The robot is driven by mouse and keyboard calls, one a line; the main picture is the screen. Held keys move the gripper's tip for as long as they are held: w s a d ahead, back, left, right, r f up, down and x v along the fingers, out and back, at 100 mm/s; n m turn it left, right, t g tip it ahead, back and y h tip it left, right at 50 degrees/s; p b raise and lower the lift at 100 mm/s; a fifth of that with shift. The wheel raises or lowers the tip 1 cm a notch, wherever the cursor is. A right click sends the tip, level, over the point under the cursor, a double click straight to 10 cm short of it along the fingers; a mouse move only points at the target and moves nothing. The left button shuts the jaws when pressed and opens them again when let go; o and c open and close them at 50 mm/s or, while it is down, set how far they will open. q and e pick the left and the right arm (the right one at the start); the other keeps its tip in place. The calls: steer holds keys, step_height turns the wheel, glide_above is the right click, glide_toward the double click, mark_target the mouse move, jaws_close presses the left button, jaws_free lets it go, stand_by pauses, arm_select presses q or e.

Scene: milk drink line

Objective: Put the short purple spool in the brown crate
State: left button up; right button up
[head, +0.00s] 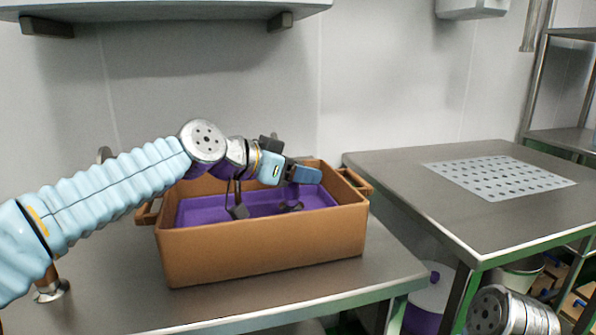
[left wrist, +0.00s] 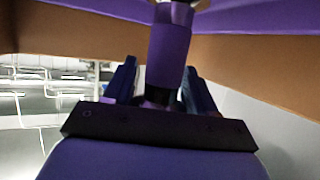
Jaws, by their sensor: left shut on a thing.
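The brown crate (head: 262,248) stands on the left steel table, open at the top, with a purple inside. My left gripper (head: 304,175) reaches over its far wall area and is inside the crate's outline, towards the right end. It is shut on the short purple spool (left wrist: 170,45), which sits between the two fingers in the left wrist view. In the head view, the spool (head: 291,193) shows only partly below the fingers, with a dark end near the purple inside. I cannot tell whether it touches the bottom. My right gripper is out of view.
A second steel table (head: 400,180) stands to the right with a perforated grey mat (head: 500,178) on it. A gap separates the tables, with a white and purple container (head: 430,290) below. A shelf (head: 170,10) hangs above the crate.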

arm_select(q)
steer(key=shift+f, duration=0.3)
steer(key=o, duration=1.2)
steer(key=shift+r, duration=0.1)
steer(key=shift+r, duration=0.2)
steer(key=shift+r+p, duration=0.45)
steer(key=shift+p, duration=0.1)
steer(key=b+v, duration=0.2)
steer(key=v, duration=1)
steer(key=shift+b, duration=0.4)
